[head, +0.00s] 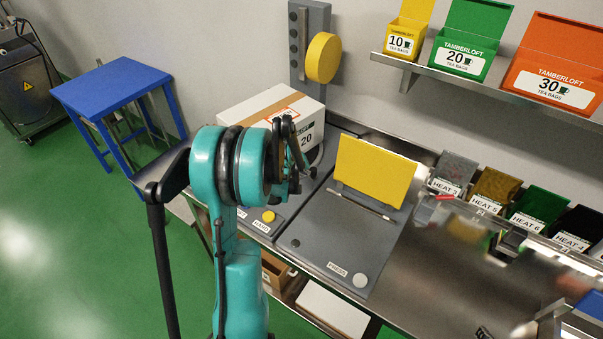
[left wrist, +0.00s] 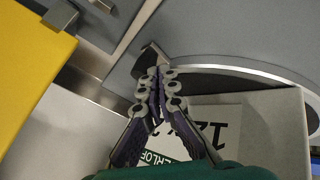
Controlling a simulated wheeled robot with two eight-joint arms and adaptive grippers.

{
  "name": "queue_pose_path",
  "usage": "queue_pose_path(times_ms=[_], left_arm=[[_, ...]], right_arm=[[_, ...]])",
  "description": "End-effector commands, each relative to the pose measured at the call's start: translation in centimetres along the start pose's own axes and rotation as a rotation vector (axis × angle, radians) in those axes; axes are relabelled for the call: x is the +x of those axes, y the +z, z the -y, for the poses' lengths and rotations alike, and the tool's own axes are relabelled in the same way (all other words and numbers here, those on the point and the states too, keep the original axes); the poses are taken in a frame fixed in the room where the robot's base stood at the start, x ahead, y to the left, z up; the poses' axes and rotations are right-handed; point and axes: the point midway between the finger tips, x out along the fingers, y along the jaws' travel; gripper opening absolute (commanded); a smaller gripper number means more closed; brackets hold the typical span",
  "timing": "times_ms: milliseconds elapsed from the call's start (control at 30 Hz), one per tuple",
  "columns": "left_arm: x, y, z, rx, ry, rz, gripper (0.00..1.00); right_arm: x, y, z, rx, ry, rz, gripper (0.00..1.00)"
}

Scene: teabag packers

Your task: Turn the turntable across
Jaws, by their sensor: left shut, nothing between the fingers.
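The turntable (left wrist: 245,70) shows in the left wrist view as a grey disc with a bright metal rim. A white carton (head: 268,107) with an orange-edged label and a "20" marking stands over it in the head view, and the carton (left wrist: 275,110) also shows in the left wrist view. A dark block (left wrist: 150,58) sits by the rim. My left gripper (left wrist: 160,72) is shut and empty, its fingertips close to this block; contact cannot be told. In the head view, my left gripper (head: 291,150) is beside the carton, and my arm hides most of the turntable.
A grey press (head: 330,243) with a raised yellow plate (head: 374,172) stands right of the arm. A "HAND" panel with a yellow button (head: 268,216) is in front. A blue table (head: 110,85) stands left. A shelf (head: 480,78) holds yellow, green and orange boxes.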

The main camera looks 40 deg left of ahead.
Motion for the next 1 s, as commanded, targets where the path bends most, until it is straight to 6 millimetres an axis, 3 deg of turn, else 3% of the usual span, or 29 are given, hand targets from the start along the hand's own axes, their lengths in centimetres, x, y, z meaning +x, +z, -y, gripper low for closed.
queue_pose_path(times_ms=[267,600,1000], left_arm=[[0.4,-0.1,-0.5,0.002,0.0,0.001,0.0],[3.3,-1.4,-4.7,0.001,0.0,0.001,0.0],[3.2,-1.4,-4.8,0.001,0.002,-0.001,0.0]], right_arm=[[0.1,0.1,0.0,0.0,0.0,0.0,0.61],[0.7,0.5,0.0,0.0,0.0,0.0,0.61],[0.7,0.5,0.0,0.0,0.0,0.0,0.61]])
